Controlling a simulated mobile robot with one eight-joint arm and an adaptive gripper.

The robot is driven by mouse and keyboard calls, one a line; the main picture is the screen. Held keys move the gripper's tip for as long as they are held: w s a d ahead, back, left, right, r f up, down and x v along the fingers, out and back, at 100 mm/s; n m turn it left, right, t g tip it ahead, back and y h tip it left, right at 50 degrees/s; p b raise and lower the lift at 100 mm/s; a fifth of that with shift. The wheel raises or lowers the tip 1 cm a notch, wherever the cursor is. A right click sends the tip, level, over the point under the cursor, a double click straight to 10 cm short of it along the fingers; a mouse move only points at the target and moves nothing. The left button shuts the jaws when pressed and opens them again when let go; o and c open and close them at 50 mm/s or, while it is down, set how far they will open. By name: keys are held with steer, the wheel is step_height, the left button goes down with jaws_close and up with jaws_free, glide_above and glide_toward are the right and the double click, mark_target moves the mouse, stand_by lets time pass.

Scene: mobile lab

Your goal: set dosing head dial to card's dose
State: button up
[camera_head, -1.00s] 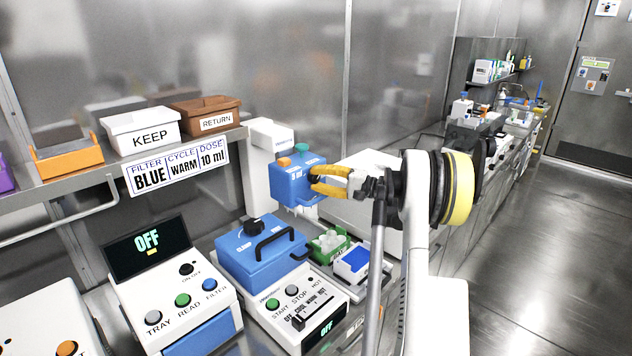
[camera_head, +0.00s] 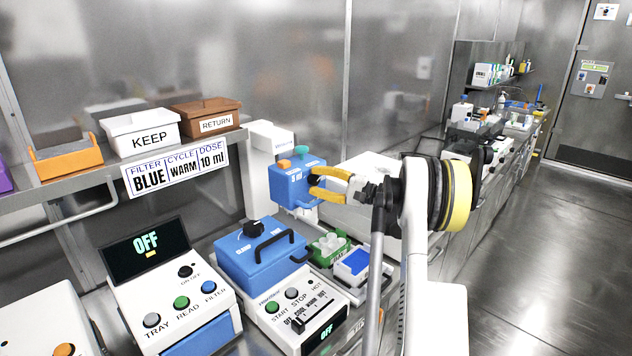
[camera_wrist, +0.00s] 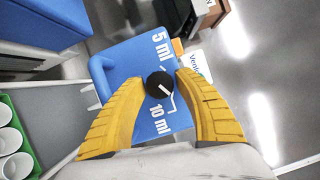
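The card (camera_head: 176,169) under the shelf reads FILTER BLUE, CYCLE WARM, DOSE 10 ml. The blue dosing head (camera_head: 290,186) is mounted on a white stand and also shows in the wrist view (camera_wrist: 128,62), with 5 ml and 10 ml printed on its face. Its black dial (camera_wrist: 160,85) carries a white pointer slanting to the lower right in that view, with white scale lines beside it. My gripper's (camera_head: 312,183) two yellow fingers reach the dosing head. In the wrist view my gripper (camera_wrist: 161,76) has its fingertips on both sides of the dial, with little or no gap; contact is unclear.
A blue-lidded device (camera_head: 262,258) with START and STOP buttons stands below. A reader with an OFF screen (camera_head: 146,242) is to its left. A green rack (camera_head: 328,247) and a white tray with a blue insert (camera_head: 354,262) sit below the head. KEEP (camera_head: 142,130) and RETURN (camera_head: 205,115) bins are on the shelf.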

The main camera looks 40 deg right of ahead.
steer(key=shift+o, duration=0.7)
steer(key=r+v, duration=0.1)
steer(key=v, duration=1.1)
steer(key=shift+f, duration=0.45)
